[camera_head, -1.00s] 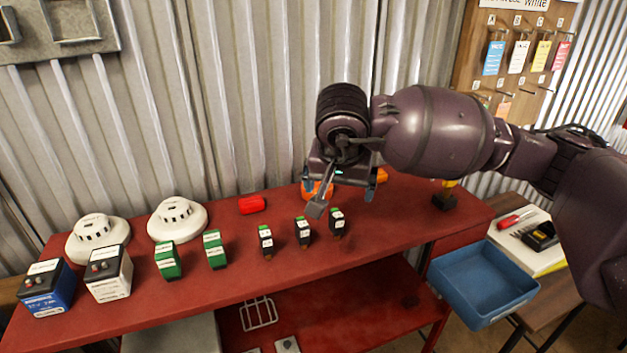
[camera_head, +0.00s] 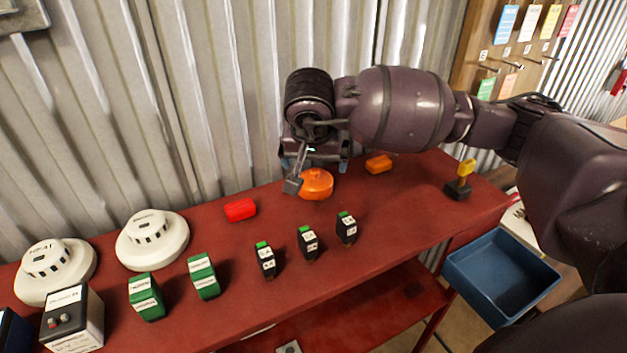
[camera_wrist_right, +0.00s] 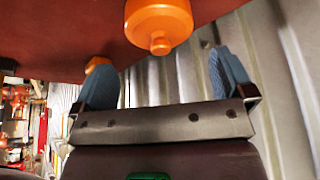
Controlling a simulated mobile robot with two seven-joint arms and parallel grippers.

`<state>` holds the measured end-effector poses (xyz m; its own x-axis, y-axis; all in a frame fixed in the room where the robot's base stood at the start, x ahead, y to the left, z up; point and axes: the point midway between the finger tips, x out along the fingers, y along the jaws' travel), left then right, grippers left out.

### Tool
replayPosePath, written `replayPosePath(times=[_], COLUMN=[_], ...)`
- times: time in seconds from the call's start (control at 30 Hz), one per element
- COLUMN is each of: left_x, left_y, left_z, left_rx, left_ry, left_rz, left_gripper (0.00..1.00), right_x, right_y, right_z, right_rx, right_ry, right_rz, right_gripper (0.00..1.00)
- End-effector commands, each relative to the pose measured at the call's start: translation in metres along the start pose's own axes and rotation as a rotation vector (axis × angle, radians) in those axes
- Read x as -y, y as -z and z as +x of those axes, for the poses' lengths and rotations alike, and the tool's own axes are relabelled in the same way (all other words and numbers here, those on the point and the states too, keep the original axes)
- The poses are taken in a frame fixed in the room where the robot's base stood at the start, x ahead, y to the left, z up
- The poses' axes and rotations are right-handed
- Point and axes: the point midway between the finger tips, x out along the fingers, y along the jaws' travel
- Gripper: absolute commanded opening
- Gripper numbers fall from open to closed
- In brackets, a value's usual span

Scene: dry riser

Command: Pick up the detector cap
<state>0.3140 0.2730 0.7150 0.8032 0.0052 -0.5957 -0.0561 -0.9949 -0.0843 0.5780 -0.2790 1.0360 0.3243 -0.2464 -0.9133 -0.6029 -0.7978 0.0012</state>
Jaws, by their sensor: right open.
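The detector cap looks to be the round orange piece (camera_head: 316,184) on the red bench top, near the corrugated wall. In the right wrist view the orange cap (camera_wrist_right: 158,22) shows at the top, with a small knob, beyond the fingers. My right gripper (camera_head: 318,170) is just behind and above the cap in the head view. Its two blue-padded fingers (camera_wrist_right: 165,80) stand wide apart with nothing between them. Whether a finger touches the cap cannot be told. My left gripper is not in view.
A smaller orange block (camera_head: 378,164) lies right of the cap and a red block (camera_head: 240,210) left. White detectors (camera_head: 152,238), green modules (camera_head: 204,276) and small black-green modules (camera_head: 308,243) stand in front and left. A yellow-topped black switch (camera_head: 460,182) and blue tray (camera_head: 500,278) are right.

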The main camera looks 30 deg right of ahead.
Motion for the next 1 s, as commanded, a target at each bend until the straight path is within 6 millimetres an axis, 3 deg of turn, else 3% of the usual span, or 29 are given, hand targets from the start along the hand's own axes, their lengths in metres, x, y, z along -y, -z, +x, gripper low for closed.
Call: replayPosePath(times=[0.27, 0.53, 0.8, 0.83, 1.0], left_x=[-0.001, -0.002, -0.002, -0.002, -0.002], left_y=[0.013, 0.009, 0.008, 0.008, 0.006], left_z=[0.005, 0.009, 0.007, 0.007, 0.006], left_rx=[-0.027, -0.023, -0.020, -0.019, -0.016], left_ry=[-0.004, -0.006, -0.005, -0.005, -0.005], left_rz=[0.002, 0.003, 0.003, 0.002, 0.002], left_gripper=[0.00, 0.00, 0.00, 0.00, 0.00], right_x=[0.000, 0.001, 0.001, 0.001, 0.001], right_y=[-0.002, -0.003, -0.002, -0.002, -0.002], right_z=[0.019, 0.055, 0.059, 0.059, 0.059], right_rx=[0.002, 0.003, -0.001, -0.001, -0.001], right_ry=[0.000, -0.001, 0.002, 0.002, 0.001], right_rz=[0.000, 0.001, -0.001, -0.001, -0.001], right_gripper=[1.00, 1.00, 1.00, 0.98, 0.72])
